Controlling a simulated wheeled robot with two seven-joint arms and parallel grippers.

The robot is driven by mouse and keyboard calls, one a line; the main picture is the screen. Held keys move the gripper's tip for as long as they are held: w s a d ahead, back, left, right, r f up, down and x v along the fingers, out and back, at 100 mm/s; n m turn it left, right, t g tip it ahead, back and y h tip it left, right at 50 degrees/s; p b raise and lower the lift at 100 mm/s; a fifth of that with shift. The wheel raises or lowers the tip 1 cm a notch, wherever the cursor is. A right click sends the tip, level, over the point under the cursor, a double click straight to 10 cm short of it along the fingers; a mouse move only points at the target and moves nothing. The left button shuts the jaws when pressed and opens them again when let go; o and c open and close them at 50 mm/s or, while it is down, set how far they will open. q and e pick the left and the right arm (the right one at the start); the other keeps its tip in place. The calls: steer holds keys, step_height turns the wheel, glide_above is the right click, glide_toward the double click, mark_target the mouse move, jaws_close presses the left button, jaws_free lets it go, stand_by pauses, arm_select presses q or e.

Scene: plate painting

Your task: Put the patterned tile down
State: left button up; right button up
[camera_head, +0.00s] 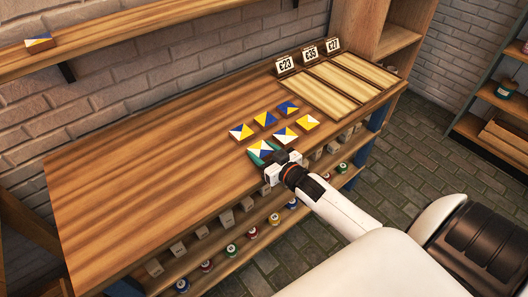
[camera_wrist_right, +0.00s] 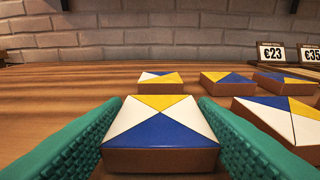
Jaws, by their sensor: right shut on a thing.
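My right gripper (camera_head: 264,153) is shut on a patterned tile at the front edge of the wooden table. In the right wrist view the held patterned tile (camera_wrist_right: 160,128) is yellow, white and blue on an orange-brown body. The green fingers lie on both sides of it. It looks level and close to the tabletop (camera_head: 150,180); I cannot tell if it touches. Several other patterned tiles, such as a yellow, white and blue one (camera_head: 241,131), lie just behind it. My left gripper is not in view.
Three wooden boards (camera_head: 333,80) with price signs (camera_head: 310,54) lie at the table's far right. Another tile (camera_head: 39,42) sits on the wall shelf. Paint pots (camera_head: 231,249) and blocks stand under the table. The table's left half is clear.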

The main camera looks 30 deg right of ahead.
steer(key=shift+f, duration=0.1)
steer(key=o, duration=1)
steer(key=s, duration=0.4)
steer(key=s+r, duration=0.1)
steer(key=s, duration=0.3)
steer(key=s+d+r, duration=0.1)
steer(key=s, duration=0.2)
steer(key=shift+s, duration=0.4)
